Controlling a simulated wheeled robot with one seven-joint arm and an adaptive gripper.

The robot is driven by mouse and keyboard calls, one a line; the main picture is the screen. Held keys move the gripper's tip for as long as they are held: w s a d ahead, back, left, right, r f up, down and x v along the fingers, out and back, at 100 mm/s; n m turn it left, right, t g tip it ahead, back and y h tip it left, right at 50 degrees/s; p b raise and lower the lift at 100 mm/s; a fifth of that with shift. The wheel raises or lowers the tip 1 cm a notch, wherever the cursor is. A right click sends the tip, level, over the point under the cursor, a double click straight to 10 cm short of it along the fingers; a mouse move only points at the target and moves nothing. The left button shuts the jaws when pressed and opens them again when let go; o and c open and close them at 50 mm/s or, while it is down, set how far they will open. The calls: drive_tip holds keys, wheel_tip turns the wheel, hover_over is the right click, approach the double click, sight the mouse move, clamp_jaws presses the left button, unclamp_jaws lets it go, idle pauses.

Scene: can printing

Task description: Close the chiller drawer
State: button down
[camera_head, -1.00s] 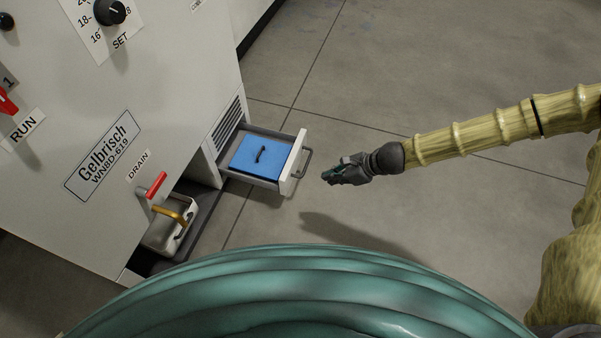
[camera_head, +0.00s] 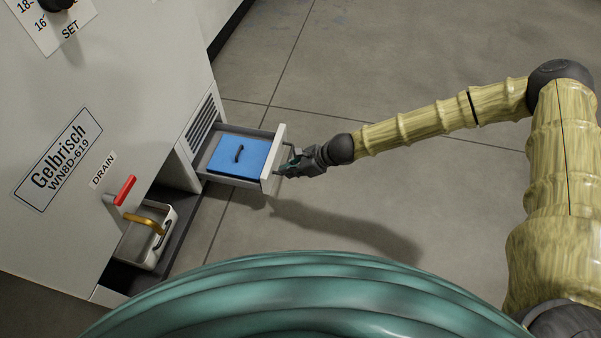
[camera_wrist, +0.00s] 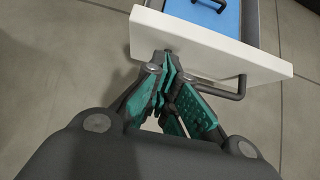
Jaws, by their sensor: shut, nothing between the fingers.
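The chiller drawer (camera_head: 225,182) stands pulled out of the white machine, with a white front panel (camera_head: 273,160) and a dark bar handle (camera_head: 287,163). A blue block or lid with a black handle (camera_head: 237,156) lies inside it. My gripper (camera_head: 290,168) is at the drawer front, by the handle. In the wrist view my gripper (camera_wrist: 168,56) is shut and empty, its fingertips at the outer face of the white front panel (camera_wrist: 215,48), left of the bar handle (camera_wrist: 232,93). They seem to touch the panel or nearly so.
The machine (camera_head: 100,100) fills the left side. Below its red drain lever (camera_head: 125,190) a container with an orange handle (camera_head: 146,235) sits in a dark recess. The grey floor (camera_head: 400,60) right of the drawer is clear.

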drive_tip(key=shift+w+a+b, duration=0.2)
drive_tip(key=shift+a+b, duration=0.05)
drive_tip(key=shift+a, duration=0.3)
drive_tip(key=shift+w+a+b, duration=0.15)
drive_tip(key=shift+a+b, duration=0.05)
drive_tip(key=shift+a, duration=0.35)
drive_tip(key=shift+a, duration=0.1)
